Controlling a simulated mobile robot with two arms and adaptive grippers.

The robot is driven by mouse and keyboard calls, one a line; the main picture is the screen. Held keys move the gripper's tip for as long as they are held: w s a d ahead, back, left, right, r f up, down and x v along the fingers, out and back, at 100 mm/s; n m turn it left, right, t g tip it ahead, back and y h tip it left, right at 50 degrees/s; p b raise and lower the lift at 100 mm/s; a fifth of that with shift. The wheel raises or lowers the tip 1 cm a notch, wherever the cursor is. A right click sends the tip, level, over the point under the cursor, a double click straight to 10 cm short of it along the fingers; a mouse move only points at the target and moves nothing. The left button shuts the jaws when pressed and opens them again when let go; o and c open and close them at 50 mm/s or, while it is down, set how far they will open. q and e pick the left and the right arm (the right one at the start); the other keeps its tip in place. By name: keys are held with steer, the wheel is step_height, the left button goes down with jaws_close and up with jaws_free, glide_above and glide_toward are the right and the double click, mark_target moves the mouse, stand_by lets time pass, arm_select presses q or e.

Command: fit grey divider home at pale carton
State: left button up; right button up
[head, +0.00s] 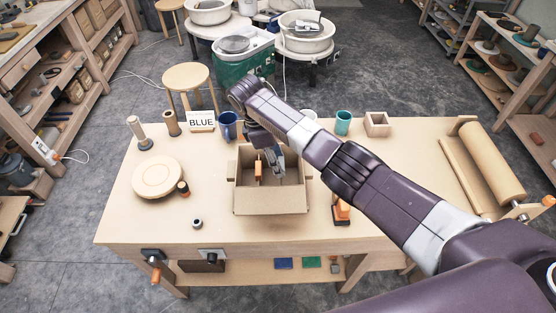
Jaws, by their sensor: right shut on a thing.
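The pale carton (270,202) stands open at the middle of the table, with its front flap folded outward. My right gripper (273,159) reaches down from above into the carton's back part. It is shut on a grey piece, which I take to be the grey divider; it is small and mostly hidden by the gripper, so I cannot tell whether it touches the carton's floor or walls. An orange piece (258,172) shows upright in the carton, left of the gripper. My left gripper is not in view.
A round wooden disc (157,177) lies left. An orange-handled tool (342,212) is at the carton's right. The front left is mostly clear.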

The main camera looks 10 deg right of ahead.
steer(key=shift+f+b, duration=0.4)
steer(key=shift+f, duration=0.45)
steer(key=o, duration=1.3)
steer(key=v, duration=1.2)
